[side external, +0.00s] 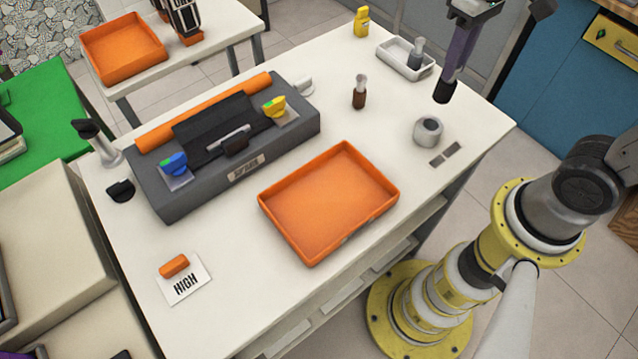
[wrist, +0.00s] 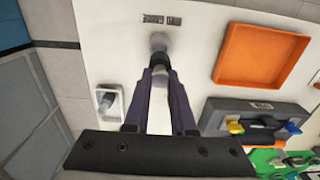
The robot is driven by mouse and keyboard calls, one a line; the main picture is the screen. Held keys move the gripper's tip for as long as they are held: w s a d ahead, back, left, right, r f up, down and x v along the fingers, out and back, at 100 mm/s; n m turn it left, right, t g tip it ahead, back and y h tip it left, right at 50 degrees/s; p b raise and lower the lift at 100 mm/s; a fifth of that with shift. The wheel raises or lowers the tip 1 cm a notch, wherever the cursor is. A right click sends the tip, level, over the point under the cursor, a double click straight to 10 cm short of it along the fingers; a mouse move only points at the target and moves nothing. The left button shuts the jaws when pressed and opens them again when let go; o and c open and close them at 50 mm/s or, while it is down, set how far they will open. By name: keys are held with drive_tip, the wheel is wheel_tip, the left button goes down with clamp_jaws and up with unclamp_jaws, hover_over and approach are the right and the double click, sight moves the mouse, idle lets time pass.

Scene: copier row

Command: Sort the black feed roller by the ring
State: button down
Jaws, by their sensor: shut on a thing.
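My gripper (side external: 446,84) is at the upper right in the side external view. It is shut on a short black cylinder, the black feed roller (side external: 443,93), which hangs upright from the fingertips. In the wrist view the purple fingers (wrist: 160,70) close on the roller (wrist: 159,60). The grey ring (side external: 428,131) sits on the right part of the white table, apart from the roller in the side external view. In the wrist view the ring (wrist: 158,40) shows just beyond the roller, partly hidden by it.
An empty orange tray (side external: 329,203) lies left of the ring, beside a dark grey copier unit (side external: 245,160). Two small grey plates (side external: 444,154) lie by the ring. A white dish (side external: 405,60) and brown-based stamp-like piece (side external: 359,92) stand behind. A HIGH card (side external: 185,285) holds an orange roller (side external: 174,265).

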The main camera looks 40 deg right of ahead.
idle(0.5)
drive_tip(key=shift+r, duration=0.15)
drive_tip(key=w+d+r+n, duration=0.1)
drive_tip(key=w+d+r, duration=0.1)
drive_tip(key=w, duration=0.5)
drive_tip(key=w+d+r, duration=0.2)
drive_tip(key=w+r, duration=0.1)
drive_tip(key=w, duration=0.4)
drive_tip(key=w+d+f+m, duration=0.1)
drive_tip(key=w+d+f, duration=0.5)
drive_tip(key=w+d, duration=0.2)
drive_tip(key=shift+d, duration=0.8)
drive_tip(key=shift+f, duration=0.15)
drive_tip(key=shift+f, duration=4.4)
